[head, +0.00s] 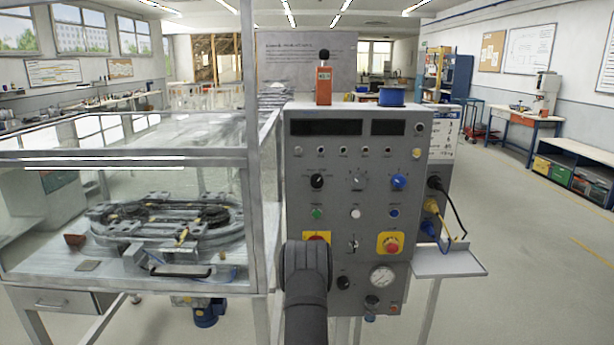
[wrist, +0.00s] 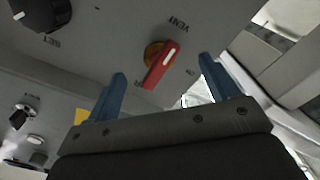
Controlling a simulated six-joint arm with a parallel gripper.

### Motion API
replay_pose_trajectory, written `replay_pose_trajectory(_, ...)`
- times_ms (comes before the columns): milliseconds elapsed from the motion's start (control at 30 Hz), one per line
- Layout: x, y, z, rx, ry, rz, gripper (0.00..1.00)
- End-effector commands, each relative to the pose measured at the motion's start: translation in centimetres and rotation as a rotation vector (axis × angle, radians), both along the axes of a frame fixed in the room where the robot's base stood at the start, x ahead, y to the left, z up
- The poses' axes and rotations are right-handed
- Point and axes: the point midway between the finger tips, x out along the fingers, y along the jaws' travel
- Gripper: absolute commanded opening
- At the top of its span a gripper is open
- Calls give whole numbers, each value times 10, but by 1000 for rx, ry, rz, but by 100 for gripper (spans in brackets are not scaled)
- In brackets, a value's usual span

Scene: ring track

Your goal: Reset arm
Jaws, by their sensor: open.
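In the wrist view my gripper (wrist: 162,72) is open, its two blue fingers spread wide and pointing at a grey panel. A red lever (wrist: 162,66) with a white stripe on a brass base shows between the fingertips in the picture. A gap shows on each side of it, and I cannot tell how far the fingertips are from the panel. The label VENT stands beside the lever. In the head view my dark arm (head: 305,283) rises in front of the grey control panel (head: 300,220) and hides my fingers.
The panel also bears a red emergency button (head: 391,243) on yellow, a pressure gauge (head: 382,277) and several knobs. A glazed enclosure with a ring track (head: 165,222) stands at left. A small shelf (head: 450,263) with cables juts out at right. Open floor lies beyond it.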

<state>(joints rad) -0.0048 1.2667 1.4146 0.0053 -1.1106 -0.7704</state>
Motion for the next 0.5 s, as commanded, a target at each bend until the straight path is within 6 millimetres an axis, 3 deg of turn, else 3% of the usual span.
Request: replay_pose_trajectory(500,0,-2,1,422,0,0,80)
